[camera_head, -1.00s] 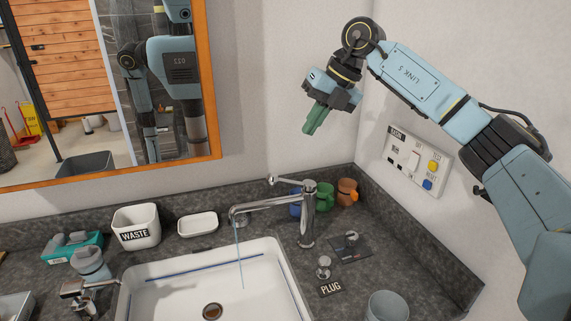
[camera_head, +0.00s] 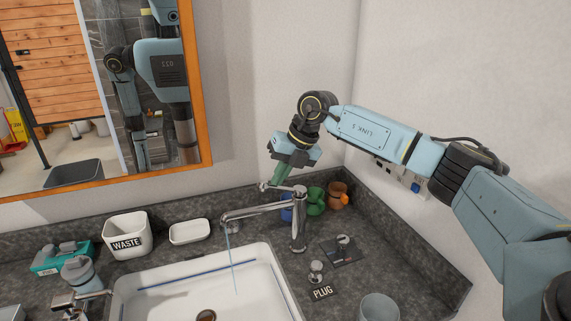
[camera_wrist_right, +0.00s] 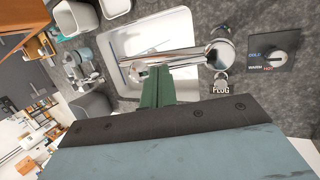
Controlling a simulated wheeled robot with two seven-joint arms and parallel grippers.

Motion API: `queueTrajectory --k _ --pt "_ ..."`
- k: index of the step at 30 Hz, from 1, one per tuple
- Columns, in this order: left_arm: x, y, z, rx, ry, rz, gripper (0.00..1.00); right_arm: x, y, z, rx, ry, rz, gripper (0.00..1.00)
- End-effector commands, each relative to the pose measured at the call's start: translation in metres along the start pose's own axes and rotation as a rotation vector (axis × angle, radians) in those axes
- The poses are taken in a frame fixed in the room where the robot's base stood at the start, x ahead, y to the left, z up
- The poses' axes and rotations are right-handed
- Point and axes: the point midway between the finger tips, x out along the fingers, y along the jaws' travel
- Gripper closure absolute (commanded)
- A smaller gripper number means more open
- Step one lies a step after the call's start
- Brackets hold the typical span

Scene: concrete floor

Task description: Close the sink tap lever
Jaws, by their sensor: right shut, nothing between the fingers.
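The chrome sink tap (camera_head: 298,222) stands behind the right rear corner of the white sink (camera_head: 274,272), and a thin stream of water (camera_head: 230,258) runs from its spout. Its thin lever (camera_head: 280,187) sits on top and points left. My right gripper (camera_head: 272,182) has green fingers, shut and empty, pointing down at the lever's left end. In the right wrist view the green fingers (camera_wrist_right: 156,80) overlap the chrome tap (camera_wrist_right: 185,57); I cannot tell whether they touch the lever. My left gripper is not in view.
Coloured cups (camera_head: 316,200) stand behind the tap. A plug knob (camera_head: 316,270), a temperature dial (camera_head: 343,241) and a grey cup (camera_head: 379,307) are on the right. A waste bin (camera_head: 127,236) and a white dish (camera_head: 190,232) stand left, below the mirror (camera_head: 205,120).

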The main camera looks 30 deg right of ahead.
Motion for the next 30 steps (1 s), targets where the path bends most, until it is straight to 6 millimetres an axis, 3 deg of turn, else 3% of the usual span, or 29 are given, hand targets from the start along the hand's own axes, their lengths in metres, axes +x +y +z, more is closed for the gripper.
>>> queueTrajectory --k 10,16,26,30 --pt "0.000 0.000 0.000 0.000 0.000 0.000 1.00 0.002 0.000 0.000 0.000 0.001 0.000 1.00" --pt "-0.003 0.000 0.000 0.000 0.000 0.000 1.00 0.017 0.006 -0.004 0.000 0.003 0.000 1.00" --pt "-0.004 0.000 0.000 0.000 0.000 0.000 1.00 0.016 0.006 -0.004 -0.001 0.003 0.000 1.00" --pt "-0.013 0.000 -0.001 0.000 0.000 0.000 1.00 0.005 0.009 -0.002 -0.001 0.003 0.001 1.00"
